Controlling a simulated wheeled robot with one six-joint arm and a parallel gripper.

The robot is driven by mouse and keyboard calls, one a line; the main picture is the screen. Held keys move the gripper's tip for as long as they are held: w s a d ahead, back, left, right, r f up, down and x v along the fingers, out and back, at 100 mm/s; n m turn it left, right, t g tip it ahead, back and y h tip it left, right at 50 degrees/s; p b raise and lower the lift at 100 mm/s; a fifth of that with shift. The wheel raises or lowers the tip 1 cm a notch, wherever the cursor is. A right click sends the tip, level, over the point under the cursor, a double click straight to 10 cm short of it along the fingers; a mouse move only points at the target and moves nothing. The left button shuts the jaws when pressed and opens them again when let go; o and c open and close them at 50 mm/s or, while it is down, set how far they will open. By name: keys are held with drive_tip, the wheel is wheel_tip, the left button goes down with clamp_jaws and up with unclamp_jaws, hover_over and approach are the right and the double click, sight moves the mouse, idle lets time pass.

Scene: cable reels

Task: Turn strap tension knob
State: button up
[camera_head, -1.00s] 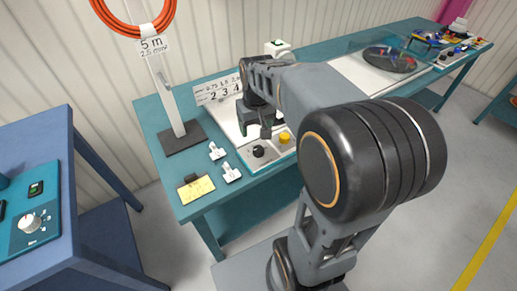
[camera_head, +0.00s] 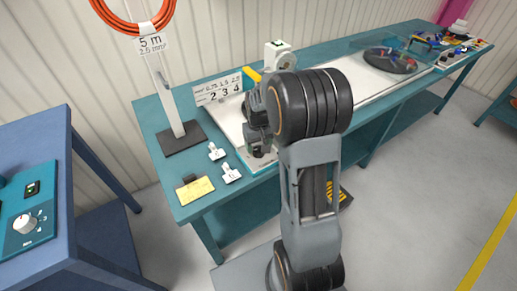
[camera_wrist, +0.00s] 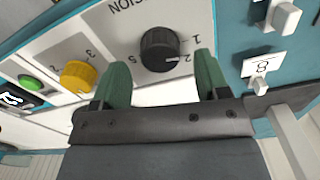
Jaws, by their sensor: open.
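The black tension knob (camera_wrist: 158,49) is in the wrist view on a pale panel with numerals around it and a label ending in "SION". Its white mark points to the lower right, near what looks like a 2. My gripper (camera_wrist: 160,66) is open, its two green-padded fingers to either side of the knob's near edge. Gaps show between the knob and both fingers. In the head view the knob (camera_head: 258,152) is partly hidden, and my gripper (camera_head: 256,137) is above it, mostly behind my arm.
A yellow knob (camera_wrist: 77,76) and a green button (camera_wrist: 30,83) lie left of the black knob in the wrist view. White clips (camera_head: 231,173) and a yellow note (camera_head: 195,190) lie on the teal bench (camera_head: 158,150). A post stand (camera_head: 184,139) rises behind them.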

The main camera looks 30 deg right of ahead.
drive_tip(key=shift+f, duration=1.25)
drive_tip(key=shift+c, duration=0.3)
drive_tip(key=c, duration=0.9)
drive_tip(key=shift+o, duration=0.2)
drive_tip(key=shift+m, duration=0.3)
drive_tip(key=m, duration=0.3)
drive_tip(key=shift+m, duration=2.1)
